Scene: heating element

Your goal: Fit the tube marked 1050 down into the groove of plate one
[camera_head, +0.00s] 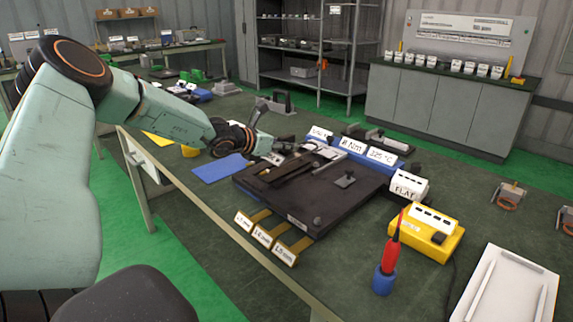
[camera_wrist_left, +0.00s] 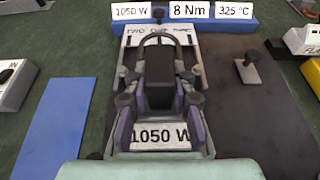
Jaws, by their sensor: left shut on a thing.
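A white tag reading 1050 W (camera_wrist_left: 160,136) sits between the fingers of my left gripper (camera_wrist_left: 160,108) in the left wrist view. The gripper is shut on the tube with this tag. A dark curved loop (camera_wrist_left: 158,40) shows just beyond the fingers; I cannot tell if it is part of the tube. Behind it lies a light plate (camera_wrist_left: 186,52) with small unclear lettering; its groove is hidden. In the head view my left gripper (camera_head: 272,150) reaches over the far left of the dark board (camera_head: 320,195). My right gripper is not in view.
A blue sign bar (camera_head: 352,147) reading 8 Nm and 325 °C stands behind the board. A blue mat (camera_head: 219,167) lies to its left. A yellow box (camera_head: 436,249) and a red-handled tool in a blue holder (camera_head: 384,280) stand at the right. A small knob (camera_head: 345,179) rises from the board.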

